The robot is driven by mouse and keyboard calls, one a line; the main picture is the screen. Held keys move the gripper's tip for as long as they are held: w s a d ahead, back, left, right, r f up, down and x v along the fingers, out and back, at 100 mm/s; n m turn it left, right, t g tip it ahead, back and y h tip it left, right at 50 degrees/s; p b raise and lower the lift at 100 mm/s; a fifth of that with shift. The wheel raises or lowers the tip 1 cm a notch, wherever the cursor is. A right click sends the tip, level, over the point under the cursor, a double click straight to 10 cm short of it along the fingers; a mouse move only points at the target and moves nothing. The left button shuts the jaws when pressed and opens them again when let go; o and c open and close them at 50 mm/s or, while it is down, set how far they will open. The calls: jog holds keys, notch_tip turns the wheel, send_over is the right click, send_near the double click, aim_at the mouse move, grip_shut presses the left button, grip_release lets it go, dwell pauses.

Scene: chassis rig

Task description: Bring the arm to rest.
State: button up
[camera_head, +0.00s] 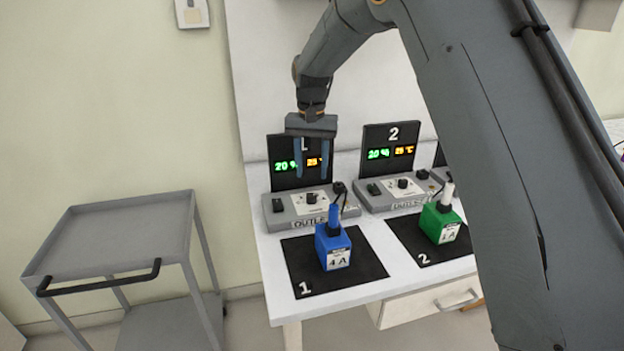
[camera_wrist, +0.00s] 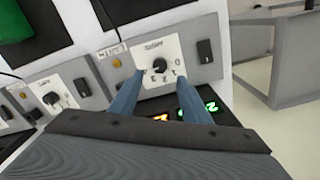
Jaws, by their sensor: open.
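My gripper (camera_head: 311,158) hangs from my arm above the bench, in front of the outlet 1 display. Its two blue fingers are apart with nothing between them. In the wrist view the fingers (camera_wrist: 160,100) point toward the outlet 1 control box (camera_wrist: 150,62), whose knob shows beyond them. I cannot tell the exact gap to the box.
A blue battery (camera_head: 333,245) stands on black mat 1 (camera_head: 300,262), and a green battery (camera_head: 440,222) on mat 2 (camera_head: 405,236). Outlet box 2 (camera_head: 400,190) is to the right. A grey cart (camera_head: 115,232) stands left of the bench.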

jog(key=shift+r, duration=0.1)
jog(key=shift+s+d, duration=0.2)
jog(key=shift+d, duration=0.1)
jog(key=s+d+f, duration=0.1)
jog(key=s+d, duration=0.5)
jog(key=s, duration=0.5)
jog(key=s+d+f+n, duration=0.1)
jog(key=s+d+f, duration=0.1)
jog(key=s+d, duration=0.5)
jog(key=s+d+f, duration=0.2)
jog(key=s+d, duration=0.4)
jog(key=s, duration=0.9)
jog(key=shift+d+f+n+t, duration=0.25)
jog(key=shift+d+n+t, duration=0.05)
jog(key=shift+n+t, duration=0.1)
jog(key=shift+w, duration=0.1)
